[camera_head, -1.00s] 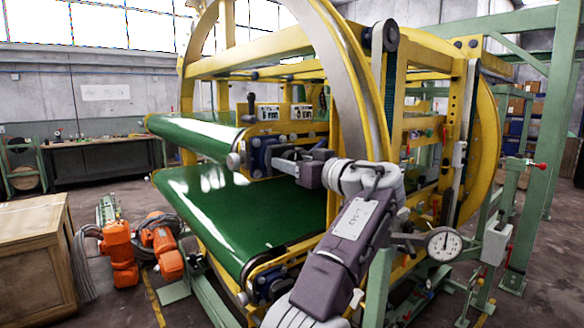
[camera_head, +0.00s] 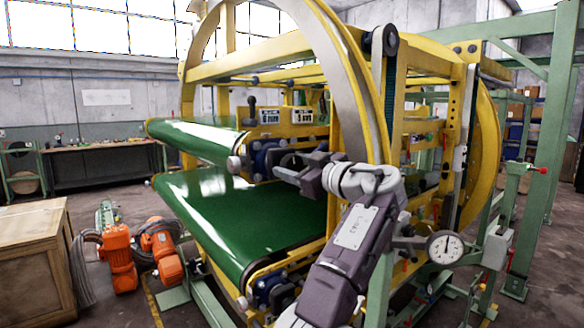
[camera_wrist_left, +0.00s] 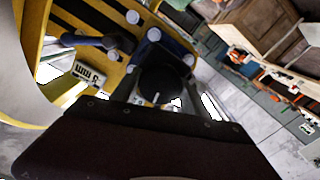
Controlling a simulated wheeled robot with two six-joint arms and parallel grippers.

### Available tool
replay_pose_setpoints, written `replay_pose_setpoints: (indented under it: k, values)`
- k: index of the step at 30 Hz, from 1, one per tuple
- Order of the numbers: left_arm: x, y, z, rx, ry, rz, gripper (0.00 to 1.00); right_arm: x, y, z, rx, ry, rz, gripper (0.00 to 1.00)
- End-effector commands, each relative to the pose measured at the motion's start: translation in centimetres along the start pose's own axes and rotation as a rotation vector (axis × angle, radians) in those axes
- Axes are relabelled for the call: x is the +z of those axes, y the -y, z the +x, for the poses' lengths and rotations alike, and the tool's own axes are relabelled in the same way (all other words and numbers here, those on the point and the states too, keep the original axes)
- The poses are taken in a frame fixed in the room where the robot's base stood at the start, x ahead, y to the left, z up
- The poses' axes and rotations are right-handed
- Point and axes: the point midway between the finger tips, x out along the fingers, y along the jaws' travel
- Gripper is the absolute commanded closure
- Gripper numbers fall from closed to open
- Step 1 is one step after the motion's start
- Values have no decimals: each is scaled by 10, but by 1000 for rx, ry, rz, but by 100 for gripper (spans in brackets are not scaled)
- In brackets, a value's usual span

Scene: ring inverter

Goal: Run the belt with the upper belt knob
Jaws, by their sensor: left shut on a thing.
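The ring inverter is a yellow frame (camera_head: 343,75) with a big ring and two green belts. The upper belt (camera_head: 195,136) sits above the wider lower belt (camera_head: 240,215). My left gripper (camera_head: 279,161) reaches in at the right end of the upper belt, by its blue bearing block. It is shut on the upper belt knob, which its fingers mostly hide in the head view. In the left wrist view the black round knob (camera_wrist_left: 163,84) with a white mark shows just beyond the dark gripper body. My right gripper is not in view.
Two small display boxes (camera_head: 270,115) sit above the knob, beside an upright black-tipped lever (camera_head: 251,108).

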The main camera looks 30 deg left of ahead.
Motion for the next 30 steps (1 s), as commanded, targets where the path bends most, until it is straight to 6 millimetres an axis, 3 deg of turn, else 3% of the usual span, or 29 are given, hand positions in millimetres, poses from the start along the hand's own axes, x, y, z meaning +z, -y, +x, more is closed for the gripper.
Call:
replay_pose_setpoints:
  k: [6, 7, 9, 20, 30]
  values:
    - [3, 0, -1, -2, 5, 3, 88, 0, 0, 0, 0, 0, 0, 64]
    - [3, 0, -1, -2, 5, 3, 45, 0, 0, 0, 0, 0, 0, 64]
    - [2, 0, 0, -2, 5, 2, 26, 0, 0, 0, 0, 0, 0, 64]
    - [1, 0, -6, 0, 2, 1, 26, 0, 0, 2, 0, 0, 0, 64]
    - [1, -1, -76, 4, 3, 1, 26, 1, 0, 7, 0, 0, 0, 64]
